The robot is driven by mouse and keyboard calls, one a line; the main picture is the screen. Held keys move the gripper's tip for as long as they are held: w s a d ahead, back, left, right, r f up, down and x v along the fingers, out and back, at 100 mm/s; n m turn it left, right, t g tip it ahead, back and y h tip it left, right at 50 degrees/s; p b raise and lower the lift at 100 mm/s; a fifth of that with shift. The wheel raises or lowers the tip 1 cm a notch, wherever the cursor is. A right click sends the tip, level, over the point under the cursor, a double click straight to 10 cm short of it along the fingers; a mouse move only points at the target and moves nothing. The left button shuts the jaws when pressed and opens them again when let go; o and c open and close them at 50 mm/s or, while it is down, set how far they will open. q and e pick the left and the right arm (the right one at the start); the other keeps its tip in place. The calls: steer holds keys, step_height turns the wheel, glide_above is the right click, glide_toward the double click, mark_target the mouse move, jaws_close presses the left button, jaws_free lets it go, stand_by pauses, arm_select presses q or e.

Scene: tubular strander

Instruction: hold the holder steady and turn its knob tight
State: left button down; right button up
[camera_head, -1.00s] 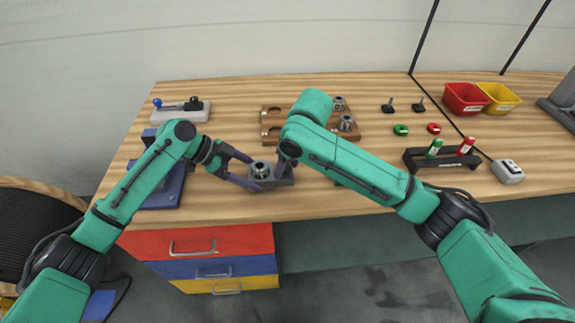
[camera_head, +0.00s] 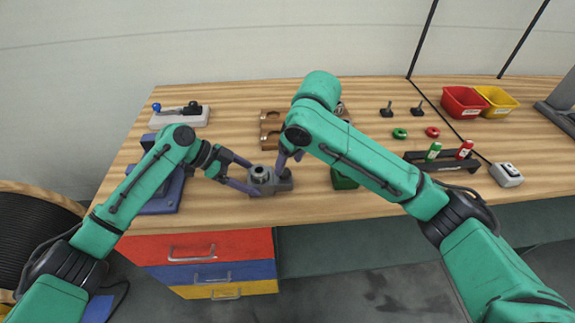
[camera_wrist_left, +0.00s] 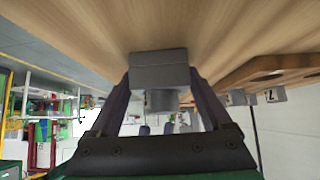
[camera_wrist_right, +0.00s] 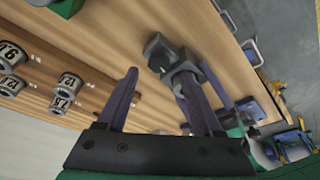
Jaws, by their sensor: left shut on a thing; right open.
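The holder is a small grey block (camera_head: 263,188) with a round ringed metal part (camera_head: 260,174) on top, standing near the table's front edge. My left gripper (camera_head: 251,177) is shut on the block from the left; the left wrist view shows the grey block (camera_wrist_left: 159,72) between its fingertips. My right gripper (camera_head: 290,158) is at the holder's right end, its fingers pointing down. In the right wrist view my right gripper (camera_wrist_right: 160,74) is open, with the holder (camera_wrist_right: 160,52) just beyond its fingertips. I cannot make out the knob clearly, nor whether a finger touches it.
A wooden rack (camera_head: 270,128) with ringed metal parts lies behind, partly hidden by my right arm. A blue fixture (camera_head: 165,195) is at left. A green block (camera_head: 343,180) is right of the holder.

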arm_select(q)
steer(key=shift+f, duration=0.1)
jaws_free()
steer(key=v, duration=1.2)
arm_select(e)
steer(key=shift+f, duration=0.1)
